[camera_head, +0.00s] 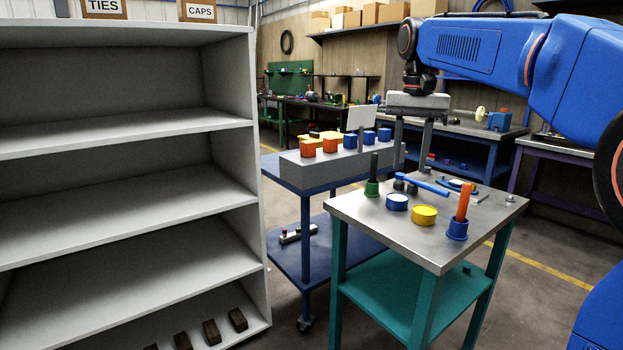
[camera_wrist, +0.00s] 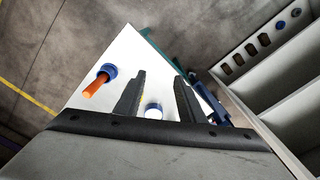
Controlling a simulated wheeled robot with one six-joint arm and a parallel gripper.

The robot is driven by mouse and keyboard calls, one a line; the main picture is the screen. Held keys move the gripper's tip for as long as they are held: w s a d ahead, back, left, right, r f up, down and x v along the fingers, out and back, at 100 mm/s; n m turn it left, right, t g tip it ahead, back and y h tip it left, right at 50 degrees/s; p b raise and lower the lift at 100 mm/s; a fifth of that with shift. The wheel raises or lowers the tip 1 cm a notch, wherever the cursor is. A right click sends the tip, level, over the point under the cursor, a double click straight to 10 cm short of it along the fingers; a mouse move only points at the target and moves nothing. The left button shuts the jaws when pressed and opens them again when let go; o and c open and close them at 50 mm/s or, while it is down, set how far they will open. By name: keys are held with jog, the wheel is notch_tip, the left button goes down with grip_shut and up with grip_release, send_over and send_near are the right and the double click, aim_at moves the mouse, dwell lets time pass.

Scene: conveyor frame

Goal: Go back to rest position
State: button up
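My gripper (camera_head: 411,158) points down above the back of a steel-topped table (camera_head: 375,222) with teal legs, and its two dark fingers are apart with nothing between them. They also show apart in the wrist view (camera_wrist: 158,95). On the table stand a dark peg in a green base (camera_head: 372,188), a blue cap with a white top (camera_head: 397,202), a yellow cap (camera_head: 424,215) and an orange peg in a blue base (camera_head: 458,228). A blue-handled tool (camera_head: 422,183) lies near the gripper. The fingers partly cover the caps in the wrist view.
A grey shelf unit (camera_head: 262,200) fills the left, with brown blocks (camera_head: 211,331) on its lowest shelf. Behind the table, a blue cart (camera_head: 285,172) carries a grey rack (camera_head: 310,172) with orange and blue cubes. A workbench (camera_head: 470,130) stands behind my arm.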

jog(key=s+d+f+n+t, duration=0.1)
jog(key=s+d+f+t, duration=0.1)
jog(key=s+f, duration=1.2)
jog(key=s+d+f+n+t, duration=0.2)
jog(key=s+d+f, duration=0.2)
jog(key=s+f, duration=0.9)
jog(key=s, duration=0.4)
jog(key=shift+d+f, duration=0.15)
jog(key=shift+f, duration=0.2)
